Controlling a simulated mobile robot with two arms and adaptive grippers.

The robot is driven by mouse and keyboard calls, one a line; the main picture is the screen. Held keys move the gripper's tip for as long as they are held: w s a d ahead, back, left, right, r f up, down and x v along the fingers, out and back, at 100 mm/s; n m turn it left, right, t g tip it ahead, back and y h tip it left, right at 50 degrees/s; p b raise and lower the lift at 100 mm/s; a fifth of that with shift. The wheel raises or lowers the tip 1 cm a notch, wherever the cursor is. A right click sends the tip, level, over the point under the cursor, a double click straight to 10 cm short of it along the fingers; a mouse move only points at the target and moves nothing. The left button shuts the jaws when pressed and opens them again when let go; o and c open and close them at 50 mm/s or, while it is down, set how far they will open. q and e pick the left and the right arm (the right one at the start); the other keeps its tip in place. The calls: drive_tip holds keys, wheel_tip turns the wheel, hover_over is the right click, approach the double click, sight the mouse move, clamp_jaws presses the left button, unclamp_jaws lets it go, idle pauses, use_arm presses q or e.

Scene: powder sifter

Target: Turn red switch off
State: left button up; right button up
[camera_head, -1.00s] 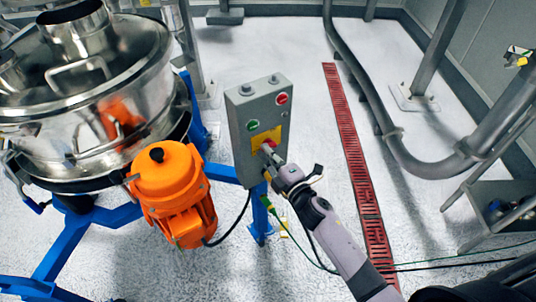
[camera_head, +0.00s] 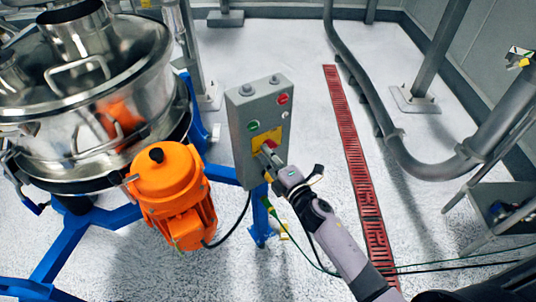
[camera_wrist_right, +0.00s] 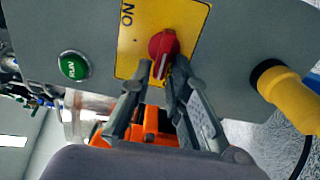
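The red switch (camera_wrist_right: 163,46) is a rotary knob on a yellow plate (camera_wrist_right: 132,38), on the front of a grey control box (camera_head: 240,150). In the right wrist view its handle points down, with "NO"-like lettering to its left. My right gripper (camera_wrist_right: 157,76) is at the knob, with its two fingers apart. The handle's lower end lies between the fingertips, close to the right finger; whether they touch I cannot tell. In the head view the right gripper (camera_head: 264,154) partly covers the knob. My left gripper is not in view.
A green button (camera_wrist_right: 73,66) and a red button (camera_head: 283,99) are on the same box. An orange motor (camera_head: 170,190) and steel sifter (camera_head: 85,110) stand to the left on a blue frame (camera_head: 60,245). Pipes (camera_head: 395,150) and a red floor grate (camera_head: 350,150) are to the right.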

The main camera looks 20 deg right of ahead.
drive_tip(key=shift+o, duration=1.1)
drive_tip(key=v, duration=1.2)
drive_tip(key=s+d+f+m+g+h, duration=0.1)
drive_tip(key=s+f+m+g, duration=0.25)
drive_tip(key=f, duration=0.75)
drive_tip(key=s+d+f+m+g+h, duration=0.2)
drive_tip(key=s+f+m, duration=0.25)
drive_tip(key=f, duration=0.65)
drive_tip(key=s+d+f+m+g+h, duration=0.1)
drive_tip(key=s+f+m+g, duration=0.25)
drive_tip(key=f, duration=0.75)
drive_tip(key=s+f+m+g, duration=0.2)
drive_tip(key=s+f, duration=0.3)
drive_tip(key=s, duration=0.4)
drive_tip(key=s+f+m+g, duration=0.3)
drive_tip(key=s+f, duration=0.2)
drive_tip(key=s, duration=0.4)
drive_tip(key=s+f+m+g+h, duration=0.1)
drive_tip(key=s+f+m+g, duration=0.1)
drive_tip(key=s+f, duration=0.3)
drive_tip(key=s+d, duration=0.1)
drive_tip(key=s, duration=0.3)
